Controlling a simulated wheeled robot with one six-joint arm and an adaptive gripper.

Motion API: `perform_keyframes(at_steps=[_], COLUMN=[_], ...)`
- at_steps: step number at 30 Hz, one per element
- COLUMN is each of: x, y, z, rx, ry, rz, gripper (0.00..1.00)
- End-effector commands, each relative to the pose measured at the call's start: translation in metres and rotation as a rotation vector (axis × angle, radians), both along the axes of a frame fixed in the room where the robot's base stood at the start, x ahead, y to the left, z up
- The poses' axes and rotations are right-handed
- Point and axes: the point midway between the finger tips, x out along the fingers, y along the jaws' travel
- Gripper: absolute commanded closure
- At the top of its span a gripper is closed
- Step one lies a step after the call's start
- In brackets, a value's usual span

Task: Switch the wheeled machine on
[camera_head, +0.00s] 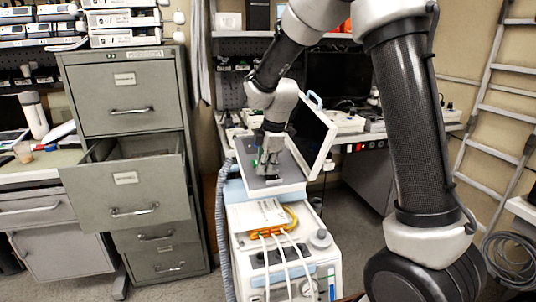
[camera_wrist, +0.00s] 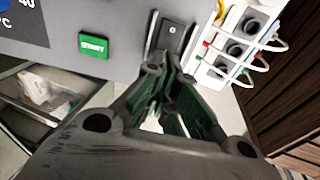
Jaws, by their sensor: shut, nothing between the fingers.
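The wheeled machine (camera_head: 265,212) stands in the middle of the head view, a white and pale blue unit with a grey top panel. In the wrist view its grey panel (camera_wrist: 120,20) carries a green START button (camera_wrist: 94,45) and a dark rocker switch (camera_wrist: 173,35) marked 0. My gripper (camera_head: 266,174) is over the top panel, fingers down. In the wrist view my gripper (camera_wrist: 165,68) is shut and empty, its fingertips at the near edge of the switch. I cannot tell whether they touch it. The START button is apart, to the left.
White cables with round connectors (camera_wrist: 237,48) are beside the switch. A raised white screen (camera_head: 312,135) stands behind the panel. A filing cabinet (camera_head: 125,100) with an open drawer is on the left; a ladder (camera_head: 492,100) leans at the right.

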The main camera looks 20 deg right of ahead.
Motion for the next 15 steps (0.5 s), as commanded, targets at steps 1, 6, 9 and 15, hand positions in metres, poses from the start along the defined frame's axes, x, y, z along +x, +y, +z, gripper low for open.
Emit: perform_keyframes(at_steps=[1, 6, 9, 15], x=[0.0005, 0.0027, 0.0029, 0.003], y=[0.0007, 0.0017, 0.0018, 0.0017], z=[-0.0055, -0.0137, -0.0146, -0.0143], rx=[-0.001, 0.0, 0.0, 0.0], ry=[0.002, 0.0, 0.0, 0.0], rz=[0.0, 0.0, 0.001, 0.001], gripper=[1.0, 1.0, 1.0, 1.0])
